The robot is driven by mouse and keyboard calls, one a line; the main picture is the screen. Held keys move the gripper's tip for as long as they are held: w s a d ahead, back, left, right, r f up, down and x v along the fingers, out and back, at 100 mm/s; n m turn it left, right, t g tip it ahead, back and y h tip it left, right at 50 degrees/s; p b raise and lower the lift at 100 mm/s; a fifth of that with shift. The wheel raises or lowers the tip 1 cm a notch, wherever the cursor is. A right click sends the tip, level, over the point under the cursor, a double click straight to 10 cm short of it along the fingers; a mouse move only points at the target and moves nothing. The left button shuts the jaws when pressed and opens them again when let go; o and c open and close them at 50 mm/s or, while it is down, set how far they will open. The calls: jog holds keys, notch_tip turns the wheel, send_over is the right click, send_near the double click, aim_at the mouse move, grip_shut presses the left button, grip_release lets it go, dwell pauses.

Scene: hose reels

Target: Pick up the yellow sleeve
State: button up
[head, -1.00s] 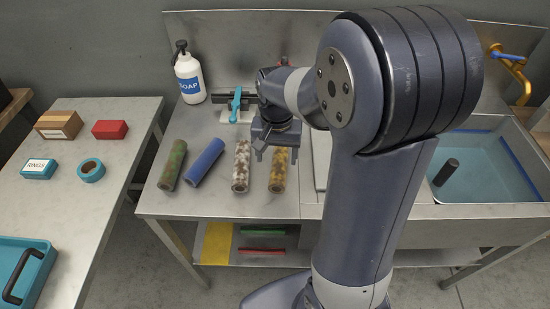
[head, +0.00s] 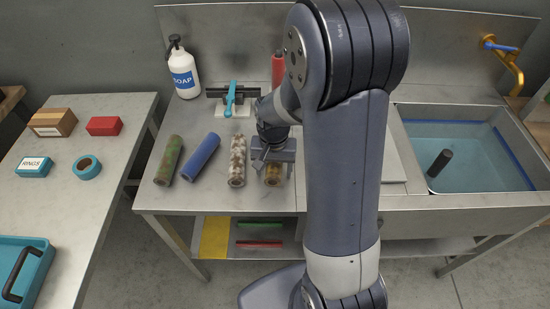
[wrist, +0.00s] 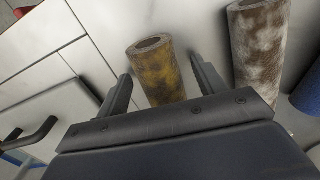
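The yellow sleeve, a hollow tube mottled yellow and brown (head: 273,178), lies on the steel counter. It is partly hidden under my gripper (head: 272,160) in the head view. In the wrist view the yellow sleeve (wrist: 162,75) lies between the two spread fingers of my gripper (wrist: 161,68), one on each side, with gaps showing. My gripper is open and holds nothing.
A white-brown mottled sleeve (head: 237,162) lies close to the left, then a blue sleeve (head: 201,157) and a green-brown one (head: 168,160). Behind are a turquoise-handled clamp (head: 230,98), a soap bottle (head: 184,75) and a red cylinder (head: 278,70). A sink (head: 470,160) is at the right.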

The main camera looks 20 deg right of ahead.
jog(key=c, duration=1)
